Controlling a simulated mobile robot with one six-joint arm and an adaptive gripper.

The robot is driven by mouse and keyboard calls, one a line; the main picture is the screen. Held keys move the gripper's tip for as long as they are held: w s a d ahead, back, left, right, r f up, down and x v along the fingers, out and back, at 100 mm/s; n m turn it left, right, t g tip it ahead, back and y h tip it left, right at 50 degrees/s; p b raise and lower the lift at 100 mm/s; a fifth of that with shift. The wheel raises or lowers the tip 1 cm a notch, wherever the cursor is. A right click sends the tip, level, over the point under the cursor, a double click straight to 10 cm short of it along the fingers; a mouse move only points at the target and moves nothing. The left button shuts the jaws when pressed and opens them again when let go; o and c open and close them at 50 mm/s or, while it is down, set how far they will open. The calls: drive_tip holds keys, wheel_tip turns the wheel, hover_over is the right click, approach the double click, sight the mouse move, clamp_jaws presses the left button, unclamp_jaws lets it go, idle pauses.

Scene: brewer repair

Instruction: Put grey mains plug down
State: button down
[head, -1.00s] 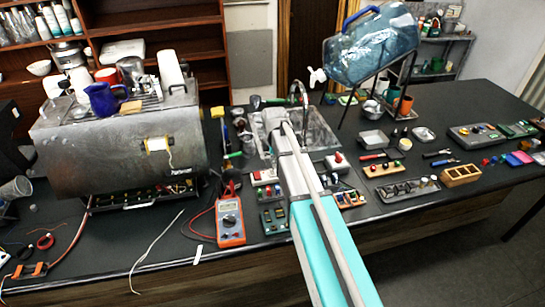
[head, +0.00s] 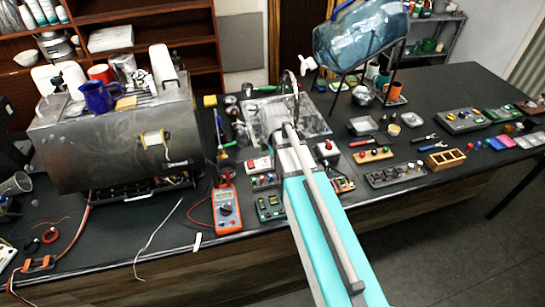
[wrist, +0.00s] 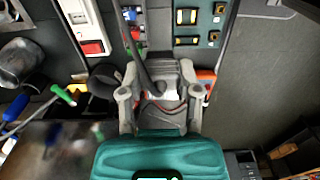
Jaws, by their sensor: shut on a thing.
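In the wrist view my gripper (wrist: 160,68) is shut on a dark grey piece, which I take to be the grey mains plug (wrist: 157,88). A dark cable runs from it up past the fingers. The fingers hide much of the plug, and its contact with anything below cannot be told. In the head view my arm ends over the front of the metal sink tray (head: 262,112), and its own links hide the gripper and plug. A thin dark cord shows above the arm's end there.
The steel brewer (head: 115,140) stands left, and a bottle stand (head: 392,70) right.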

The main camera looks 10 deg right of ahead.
drive_tip(key=shift+f, duration=0.15)
idle(0.4)
wheel_tip(320, 180, down, 8)
drive_tip(key=b, duration=0.7)
drive_tip(key=shift+r+b, duration=0.25)
drive_tip(key=shift+b, duration=0.15)
drive_tip(key=shift+d, duration=0.1)
